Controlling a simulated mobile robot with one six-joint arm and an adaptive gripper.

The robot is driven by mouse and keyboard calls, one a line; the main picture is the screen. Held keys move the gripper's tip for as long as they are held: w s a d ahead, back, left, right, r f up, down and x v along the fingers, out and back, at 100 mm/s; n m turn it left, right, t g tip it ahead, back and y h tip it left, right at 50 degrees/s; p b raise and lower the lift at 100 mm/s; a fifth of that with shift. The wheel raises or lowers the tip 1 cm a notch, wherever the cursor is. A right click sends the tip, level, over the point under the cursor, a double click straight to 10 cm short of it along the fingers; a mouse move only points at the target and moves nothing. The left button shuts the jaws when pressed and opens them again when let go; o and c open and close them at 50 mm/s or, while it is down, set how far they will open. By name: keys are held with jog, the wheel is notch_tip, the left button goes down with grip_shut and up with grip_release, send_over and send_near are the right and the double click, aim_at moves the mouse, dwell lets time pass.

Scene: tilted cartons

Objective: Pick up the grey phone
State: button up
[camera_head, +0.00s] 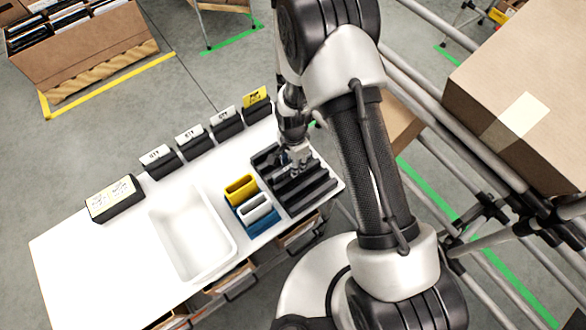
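My gripper (296,158) points down at the black slotted rack (318,190) on the white table's right end. It is small and dark here, and I cannot tell whether its fingers are open or shut. A small light grey piece and a bit of blue show at the fingertips; I cannot tell whether either is part of a phone. No grey phone can be made out clearly. The rack's dark slots are partly hidden by my gripper and arm.
Left of the rack are a yellow holder (240,188) and a grey-white holder (255,208) on a blue base. A white tray (224,226) stands further left on the table (75,262). Several black label stands line the back edge. A large carton (545,75) is at right.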

jog(key=shift+c, duration=0.3)
grip_shut()
jog(key=shift+r, duration=0.15)
